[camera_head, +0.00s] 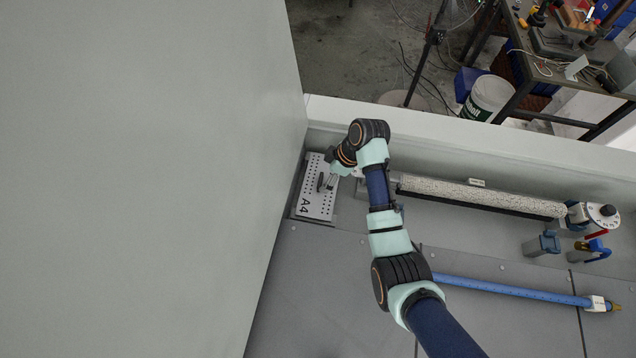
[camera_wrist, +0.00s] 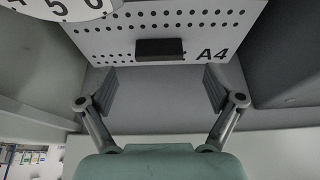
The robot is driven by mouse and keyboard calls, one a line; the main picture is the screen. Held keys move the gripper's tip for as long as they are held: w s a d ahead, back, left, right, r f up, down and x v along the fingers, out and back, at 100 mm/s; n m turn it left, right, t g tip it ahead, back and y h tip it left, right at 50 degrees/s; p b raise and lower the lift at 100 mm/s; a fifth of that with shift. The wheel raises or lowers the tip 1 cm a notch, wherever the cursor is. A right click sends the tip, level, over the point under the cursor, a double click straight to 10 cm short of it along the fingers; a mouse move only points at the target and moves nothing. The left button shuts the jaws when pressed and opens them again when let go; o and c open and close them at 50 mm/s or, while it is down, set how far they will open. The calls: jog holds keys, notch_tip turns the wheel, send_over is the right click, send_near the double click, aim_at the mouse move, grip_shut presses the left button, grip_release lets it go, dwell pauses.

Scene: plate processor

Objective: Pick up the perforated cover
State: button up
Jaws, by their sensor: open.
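The perforated cover (camera_head: 313,203) is a pale flat plate with rows of small holes, an "A4" mark and a dark handle. It lies at the left end of the grey deck, beside the tall grey wall. In the wrist view the cover (camera_wrist: 205,48) fills the upper middle, with its black handle (camera_wrist: 159,49) facing me. My gripper (camera_wrist: 160,87) is open and empty, its two fingers spread wider than the handle, which shows beyond the fingertips. In the head view my gripper (camera_head: 329,181) is over the cover and hides part of it. I cannot tell the exact gap.
A large grey wall (camera_head: 150,180) stands close on the left. A speckled roller (camera_head: 480,194), a dial (camera_head: 606,212) with blue valves and a blue pipe (camera_head: 510,289) lie to the right. A white numbered disc (camera_wrist: 60,8) shows at the wrist view's upper left.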

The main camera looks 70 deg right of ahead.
aim_at(321, 180)
jog(key=x, duration=0.5)
jog(key=shift+w+b, duration=0.1)
jog(key=shift+b, duration=0.25)
jog(key=c, duration=1.4)
notch_tip(321, 180, up, 20)
jog(key=p, duration=0.3)
jog(key=shift+p, duration=0.35)
